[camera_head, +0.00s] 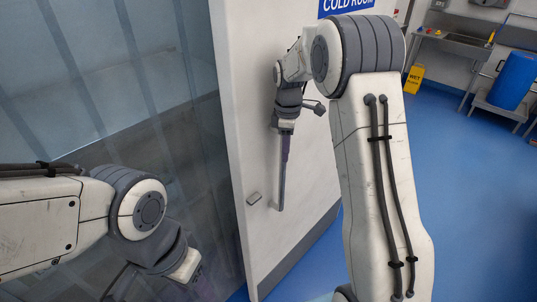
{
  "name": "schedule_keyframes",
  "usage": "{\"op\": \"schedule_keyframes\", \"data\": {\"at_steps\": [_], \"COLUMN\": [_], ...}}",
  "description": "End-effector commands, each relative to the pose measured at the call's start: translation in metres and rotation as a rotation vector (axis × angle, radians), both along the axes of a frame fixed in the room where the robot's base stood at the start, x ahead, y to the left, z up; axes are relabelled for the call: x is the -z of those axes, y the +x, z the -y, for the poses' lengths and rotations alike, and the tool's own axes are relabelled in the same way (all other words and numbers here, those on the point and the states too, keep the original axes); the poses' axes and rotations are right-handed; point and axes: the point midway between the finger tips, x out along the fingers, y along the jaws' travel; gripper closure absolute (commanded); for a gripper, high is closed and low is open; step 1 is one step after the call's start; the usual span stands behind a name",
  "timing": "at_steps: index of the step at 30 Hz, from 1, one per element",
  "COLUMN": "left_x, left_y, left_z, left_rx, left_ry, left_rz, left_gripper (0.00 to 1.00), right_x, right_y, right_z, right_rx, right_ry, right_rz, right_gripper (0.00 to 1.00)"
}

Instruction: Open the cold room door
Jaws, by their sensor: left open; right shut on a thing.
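The cold room door (245,90) is a white panel with a grey kick strip, standing in the middle of the head view. It stands at an angle, with its edge turned towards me and a clear strip curtain (90,80) to its left. A long upright handle (281,185) is on its face. My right gripper (285,130) is shut on the handle near its upper part; my wrist partly hides the grip. My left gripper (125,284) is open at the lower left in front of the curtain, apart from the door, its fingers hard to see.
A blue sign (345,6) is on the door's top. A small grey plate (254,198) sits beside the handle. To the right are a yellow wet-floor sign (413,80), a sink (465,42) and a blue tub (512,80) on a carrier. The blue floor (470,200) at right is clear.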

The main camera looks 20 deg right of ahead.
Motion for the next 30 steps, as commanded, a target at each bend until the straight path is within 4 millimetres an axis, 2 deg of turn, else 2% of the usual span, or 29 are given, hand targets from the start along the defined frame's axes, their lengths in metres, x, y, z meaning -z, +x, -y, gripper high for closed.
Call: {"op": "schedule_keyframes", "data": {"at_steps": [1,9,21,22,24,30], "left_x": [-0.004,-0.008,-0.008,-0.008,-0.008,-0.008], "left_y": [0.0,0.0,0.0,0.0,0.0,0.0], "left_z": [0.0,0.0,0.0,0.0,0.0,0.0], "left_rx": [0.0,0.001,0.001,0.001,0.001,0.001], "left_ry": [0.0,0.0,0.0,0.0,0.0,0.0], "left_rz": [0.0,0.0,0.0,0.0,0.0,0.0], "left_gripper": [0.5,0.5,0.5,0.5,0.5,0.5], "right_x": [-0.003,-0.002,-0.002,-0.002,-0.002,-0.002], "right_y": [0.007,0.013,0.012,0.012,0.012,0.009], "right_z": [0.006,0.033,0.041,0.041,0.042,0.045], "right_rx": [0.001,0.005,0.014,0.015,0.015,0.019], "right_ry": [0.002,0.005,0.006,0.006,0.005,0.004], "right_rz": [0.016,0.018,0.02,0.02,0.019,0.012], "right_gripper": [1.0,1.0,1.0,0.65,0.43,0.43]}}
